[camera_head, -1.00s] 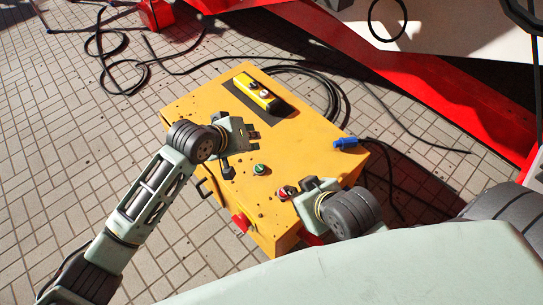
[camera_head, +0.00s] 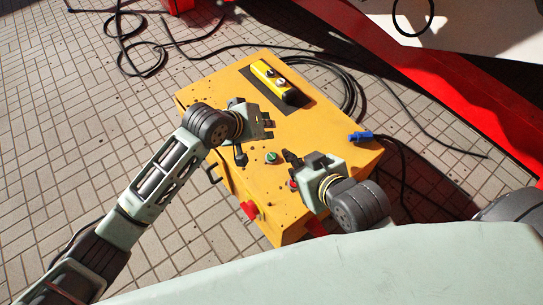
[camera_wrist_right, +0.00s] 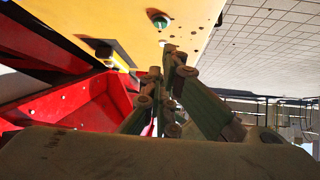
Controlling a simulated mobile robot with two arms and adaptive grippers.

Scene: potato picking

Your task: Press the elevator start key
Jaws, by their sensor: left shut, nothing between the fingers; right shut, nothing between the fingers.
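A green button (camera_head: 271,157) sits on the top of the yellow control box (camera_head: 325,125); it may be the start key, but no label is readable. It also shows in the right wrist view (camera_wrist_right: 159,20). My right gripper (camera_head: 288,155) is shut and empty, its fingertips just right of the green button in the head view. In the wrist view the right fingertips (camera_wrist_right: 170,55) point toward the button; contact cannot be told. A red button (camera_head: 292,184) lies partly hidden beside my right gripper. My left gripper (camera_head: 271,127) is shut and empty above the box, beyond the green button.
A yellow pendant control (camera_head: 273,80) lies on a dark pad at the box's far end. A blue plug (camera_head: 361,136) is at the right edge. A red knob (camera_head: 250,209) sticks out of the near-left side. Black cables lie on the tiled floor.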

